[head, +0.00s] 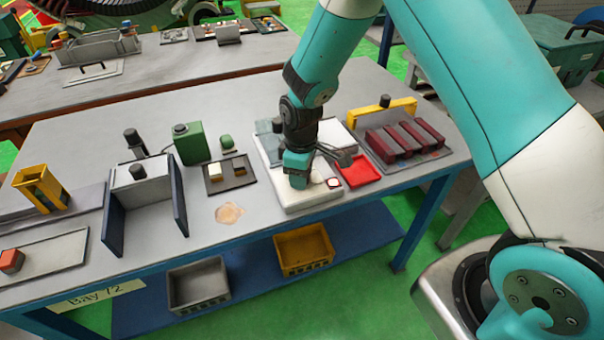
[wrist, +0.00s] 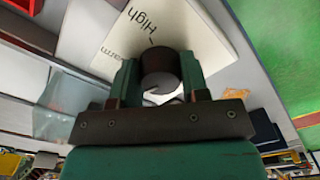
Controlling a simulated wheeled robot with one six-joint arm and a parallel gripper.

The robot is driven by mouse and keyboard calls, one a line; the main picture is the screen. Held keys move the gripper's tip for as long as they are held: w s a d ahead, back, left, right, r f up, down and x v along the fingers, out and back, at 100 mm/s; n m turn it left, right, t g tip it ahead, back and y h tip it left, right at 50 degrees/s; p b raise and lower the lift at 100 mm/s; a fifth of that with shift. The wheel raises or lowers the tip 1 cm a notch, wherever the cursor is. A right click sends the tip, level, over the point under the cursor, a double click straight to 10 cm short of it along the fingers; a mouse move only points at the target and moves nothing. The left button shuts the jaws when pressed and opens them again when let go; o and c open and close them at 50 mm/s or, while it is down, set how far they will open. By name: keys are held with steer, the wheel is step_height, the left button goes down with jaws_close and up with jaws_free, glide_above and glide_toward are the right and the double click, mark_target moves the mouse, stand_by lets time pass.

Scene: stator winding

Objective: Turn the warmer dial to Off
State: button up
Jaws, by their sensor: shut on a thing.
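The warmer is a low white box (head: 312,199) on the bench, and its white top (wrist: 205,40) fills the upper middle of the wrist view. The words "High" and "Warm" show on it; no "Off" mark is visible. The dial is a dark round knob (wrist: 160,65) on that top. My gripper (wrist: 160,80) is shut on the dial, one green finger on each side. In the head view my gripper (head: 297,180) points down at the warmer and hides the dial. I cannot tell which setting the dial points to.
A red tray (head: 360,171) lies just right of the warmer. A rack of dark red bars (head: 405,142) with a yellow handle stands farther right. A dark tray with small blocks (head: 230,185) and a green canister (head: 190,143) stand to the left.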

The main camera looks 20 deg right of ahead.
steer(key=shift+n, duration=1.2)
steer(key=o, duration=0.9)
steer(key=shift+r, duration=0.1)
step_height(320, 180, up, 17)
steer(key=shift+r+b, duration=0.15)
steer(key=shift+b, duration=0.9)
